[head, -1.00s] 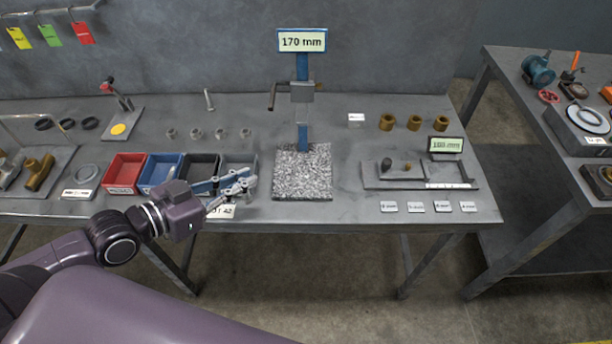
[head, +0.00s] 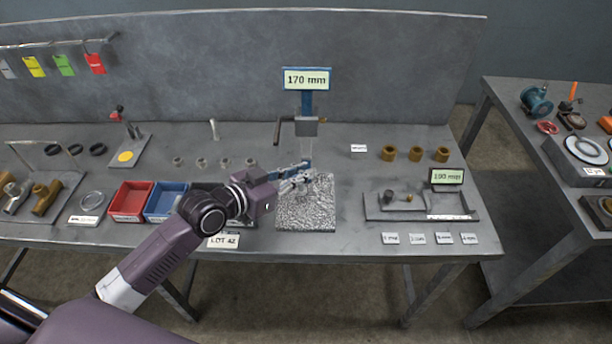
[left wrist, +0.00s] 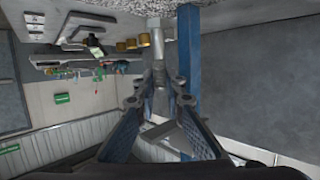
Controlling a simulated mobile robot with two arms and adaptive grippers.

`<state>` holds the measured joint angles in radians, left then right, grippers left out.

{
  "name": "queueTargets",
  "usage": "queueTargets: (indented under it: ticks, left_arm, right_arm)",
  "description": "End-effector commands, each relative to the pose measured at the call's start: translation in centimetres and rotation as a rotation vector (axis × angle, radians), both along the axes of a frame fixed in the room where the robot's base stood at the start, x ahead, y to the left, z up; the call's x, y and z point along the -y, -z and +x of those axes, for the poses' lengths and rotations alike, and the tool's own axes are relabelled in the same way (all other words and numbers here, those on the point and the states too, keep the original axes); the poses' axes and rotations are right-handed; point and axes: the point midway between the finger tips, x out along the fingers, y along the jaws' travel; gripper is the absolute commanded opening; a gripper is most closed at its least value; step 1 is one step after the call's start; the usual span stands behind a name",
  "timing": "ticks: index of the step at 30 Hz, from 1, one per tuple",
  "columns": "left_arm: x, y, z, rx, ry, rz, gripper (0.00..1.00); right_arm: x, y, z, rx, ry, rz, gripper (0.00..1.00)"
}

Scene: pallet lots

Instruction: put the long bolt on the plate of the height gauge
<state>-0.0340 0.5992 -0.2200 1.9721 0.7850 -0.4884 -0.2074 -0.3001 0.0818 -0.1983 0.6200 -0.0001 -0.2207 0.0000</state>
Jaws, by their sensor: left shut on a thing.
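The height gauge has a speckled grey plate (head: 306,220), a blue column (head: 307,103) and a display (head: 307,79) reading 170 mm. My left gripper (head: 303,178) is over the back part of the plate, in front of the column. It is shut on a grey bolt, seen between the fingers in the left wrist view (left wrist: 158,45), beside the blue column (left wrist: 189,45). The bolt's far end points toward the plate (left wrist: 90,9); I cannot tell whether they touch. In the head view the fingers mostly hide the bolt. My right gripper is out of view.
Another bolt (head: 214,129) stands upright at the back of the bench. A red bin (head: 130,218) and a blue bin (head: 165,216) stand left of the gauge; my arm partly covers darker bins. A low grey fixture (head: 400,214) is to the right. Several brass bushings (head: 415,154) stand behind it.

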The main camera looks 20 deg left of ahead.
Motion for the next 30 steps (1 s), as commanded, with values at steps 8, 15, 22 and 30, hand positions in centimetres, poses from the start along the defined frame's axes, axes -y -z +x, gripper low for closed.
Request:
queueTargets:
  ticks: [8,15,22,30]
  left_arm:
    - [0.8,1.3,1.3,-0.004,0.001,0.001,0.00]
    - [0.7,3.5,1.3,0.000,-0.001,0.000,0.00]
    - [0.7,3.6,1.3,0.000,0.000,0.001,0.00]
    - [0.7,3.9,1.3,-0.001,0.000,0.002,0.27]
  right_arm:
    - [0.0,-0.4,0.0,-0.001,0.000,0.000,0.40]
    - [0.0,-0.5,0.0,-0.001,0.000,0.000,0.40]
    - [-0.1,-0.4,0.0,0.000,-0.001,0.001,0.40]
    - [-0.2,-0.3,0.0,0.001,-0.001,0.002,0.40]
